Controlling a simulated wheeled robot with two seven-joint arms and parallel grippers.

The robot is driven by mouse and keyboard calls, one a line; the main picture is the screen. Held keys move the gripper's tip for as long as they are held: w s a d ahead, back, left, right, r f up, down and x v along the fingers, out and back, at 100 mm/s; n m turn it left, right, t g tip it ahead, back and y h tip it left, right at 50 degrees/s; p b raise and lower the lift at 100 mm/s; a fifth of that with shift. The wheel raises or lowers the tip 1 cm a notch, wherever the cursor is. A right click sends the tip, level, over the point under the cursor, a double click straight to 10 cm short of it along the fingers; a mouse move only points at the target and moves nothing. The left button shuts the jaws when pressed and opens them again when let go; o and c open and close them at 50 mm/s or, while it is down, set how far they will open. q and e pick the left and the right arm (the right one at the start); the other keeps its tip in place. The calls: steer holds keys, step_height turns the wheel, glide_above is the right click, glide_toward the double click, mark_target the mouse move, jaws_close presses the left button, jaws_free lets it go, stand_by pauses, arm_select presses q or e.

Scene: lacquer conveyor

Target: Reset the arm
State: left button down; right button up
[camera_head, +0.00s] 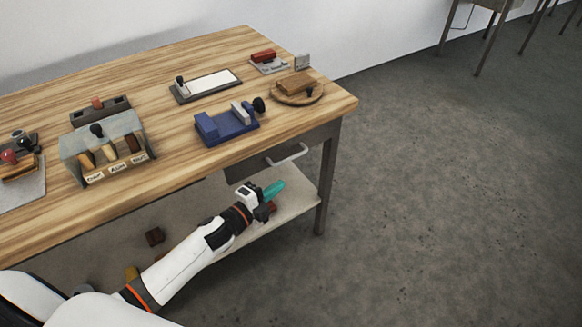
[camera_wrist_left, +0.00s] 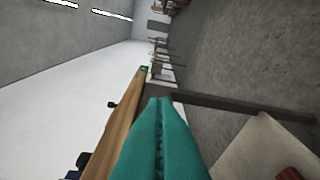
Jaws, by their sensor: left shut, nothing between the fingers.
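My left arm comes in from the lower left in the head view. My left gripper (camera_head: 273,190) has teal fingers and is shut and empty. It hangs in front of the table's front edge, below the drawer handle and above the lower shelf. In the left wrist view the teal fingers (camera_wrist_left: 161,105) lie pressed together, with nothing between them. The wooden table (camera_head: 170,125) is beside the gripper, apart from it as far as I can tell. My right gripper is in neither view.
The tabletop holds a blue fixture (camera_head: 226,125), a labelled box (camera_head: 108,150), a white-topped tray (camera_head: 208,84) and a round wooden board (camera_head: 298,97). A metal drawer handle (camera_head: 288,155) juts out near the gripper. The lower shelf (camera_head: 295,207) lies beneath. The floor at right is clear.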

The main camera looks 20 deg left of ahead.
arm_select(q)
steer(key=s+a+f+n+g+y+p, duration=0.15)
steer(key=s+f+n, duration=0.35)
steer(key=f, duration=0.5)
steer(key=s+a+f+n+g+y, duration=0.2)
steer(key=s+f+g+y, duration=0.1)
steer(key=s+f, duration=0.5)
steer(key=s+a+f+n+g+y+p, duration=0.1)
steer(key=s+a+f+n+g+y, duration=0.2)
steer(key=f, duration=0.8)
steer(key=s+d+f+n+g, duration=0.2)
steer(key=s+f, duration=0.1)
steer(key=s, duration=0.7)
steer(key=s+d+f+n+g+p, duration=0.1)
steer(key=s+f+n+g, duration=0.2)
steer(key=s, duration=0.6)
steer(key=s+d+f+n+g, duration=0.2)
steer(key=s+f, duration=0.3)
steer(key=s, duration=0.5)
steer(key=shift+s+d+n+g+h, duration=0.3)
steer(key=shift+s+d+g+h, duration=0.05)
steer(key=shift+h, duration=0.1)
steer(key=shift+f, duration=0.1)
